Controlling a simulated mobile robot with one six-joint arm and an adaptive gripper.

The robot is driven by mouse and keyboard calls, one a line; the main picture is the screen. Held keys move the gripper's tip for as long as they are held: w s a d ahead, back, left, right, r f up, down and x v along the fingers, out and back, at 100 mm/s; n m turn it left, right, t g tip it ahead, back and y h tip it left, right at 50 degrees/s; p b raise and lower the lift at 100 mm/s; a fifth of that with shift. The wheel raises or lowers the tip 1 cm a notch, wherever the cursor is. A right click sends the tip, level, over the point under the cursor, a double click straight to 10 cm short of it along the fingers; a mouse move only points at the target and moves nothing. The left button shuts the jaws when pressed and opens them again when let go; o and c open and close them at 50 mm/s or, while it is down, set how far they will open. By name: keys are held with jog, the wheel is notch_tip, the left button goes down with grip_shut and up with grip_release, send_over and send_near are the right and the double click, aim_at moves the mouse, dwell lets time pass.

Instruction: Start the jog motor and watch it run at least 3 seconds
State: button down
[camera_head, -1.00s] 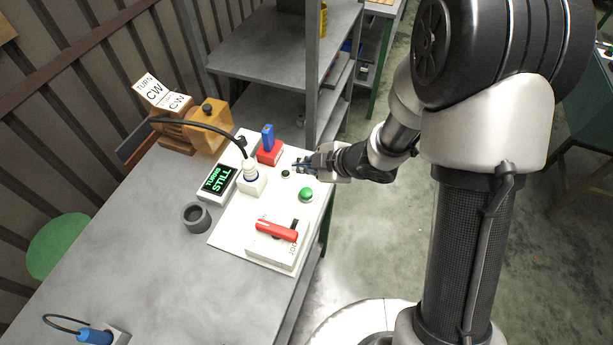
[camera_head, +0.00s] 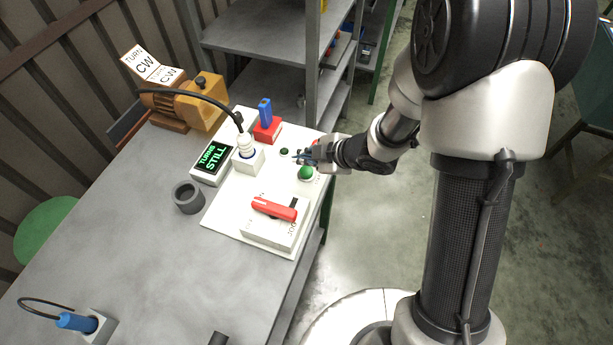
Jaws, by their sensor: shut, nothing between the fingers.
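The white control board (camera_head: 222,222) lies on the grey bench. A green push button (camera_head: 306,173) stands near its right edge. A small dark green button or lamp (camera_head: 284,151) is just behind it. My gripper (camera_head: 296,156) is shut and empty, close behind and above the green button; I cannot tell whether it touches anything. A red lever (camera_head: 274,209) lies across a white switch box (camera_head: 268,232) with partly legible lettering. The display (camera_head: 212,160) reads "TURNS STILL". The orange-brown motor (camera_head: 187,106) at the back left has signs reading "TURN CW" (camera_head: 146,62).
A white plug (camera_head: 246,146) with a black cable stands mid-board. A red block with a blue lever (camera_head: 266,119) is behind it. A dark grey ring (camera_head: 188,198) and a blue plug (camera_head: 77,321) are on the bench. Bare bench (camera_head: 130,240) lies left.

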aim_at(305, 173)
jog(key=shift+f+b, duration=0.5)
jog(key=shift+f, duration=0.5)
jog(key=shift+f, duration=0.1)
dwell(0.6)
jog(key=shift+f+b, duration=0.3)
jog(key=shift+f, duration=0.05)
jog(key=shift+f+b, duration=0.75)
jog(key=shift+f, duration=0.15)
dwell(0.8)
jog(key=shift+r, duration=0.15)
jog(key=shift+r+p, duration=1.2)
jog(key=shift+p, duration=0.05)
notch_tip(305, 173, up, 5)
jog(key=p, duration=0.5)
jog(key=shift+r, duration=0.1)
